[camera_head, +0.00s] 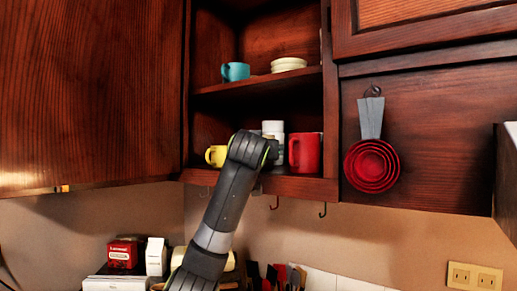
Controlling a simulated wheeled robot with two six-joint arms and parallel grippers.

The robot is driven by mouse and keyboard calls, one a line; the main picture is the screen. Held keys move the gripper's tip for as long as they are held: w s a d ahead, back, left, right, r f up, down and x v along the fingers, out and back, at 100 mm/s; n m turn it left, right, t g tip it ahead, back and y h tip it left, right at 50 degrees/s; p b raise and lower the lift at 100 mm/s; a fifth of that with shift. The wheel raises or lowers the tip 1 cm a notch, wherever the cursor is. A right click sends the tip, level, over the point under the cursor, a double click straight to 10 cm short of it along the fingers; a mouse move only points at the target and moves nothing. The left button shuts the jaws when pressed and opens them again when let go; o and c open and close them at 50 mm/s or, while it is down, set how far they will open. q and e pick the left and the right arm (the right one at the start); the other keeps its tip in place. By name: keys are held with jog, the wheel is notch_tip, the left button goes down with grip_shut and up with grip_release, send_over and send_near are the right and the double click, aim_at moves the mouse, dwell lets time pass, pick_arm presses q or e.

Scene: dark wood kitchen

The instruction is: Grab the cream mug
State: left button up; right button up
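A whitish object, which may be the cream mug (273,127), stands on the lower shelf of the open cabinet. My arm hides part of it, and I cannot tell whether it is one mug or a stack. A yellow mug (215,155) stands to its left and a red mug (305,152) to its right. One of my arms, apparently the left, rises from the bottom, left of centre, and its bend is in front of the lower shelf. No gripper fingers show on it. My other arm is not in view.
The upper shelf holds a teal mug (235,71) and a stack of pale plates (288,64). Red measuring cups (371,166) hang on the right panel. Hooks (323,211) hang under the cabinet. A red box (123,253) and a white carton (156,256) stand below.

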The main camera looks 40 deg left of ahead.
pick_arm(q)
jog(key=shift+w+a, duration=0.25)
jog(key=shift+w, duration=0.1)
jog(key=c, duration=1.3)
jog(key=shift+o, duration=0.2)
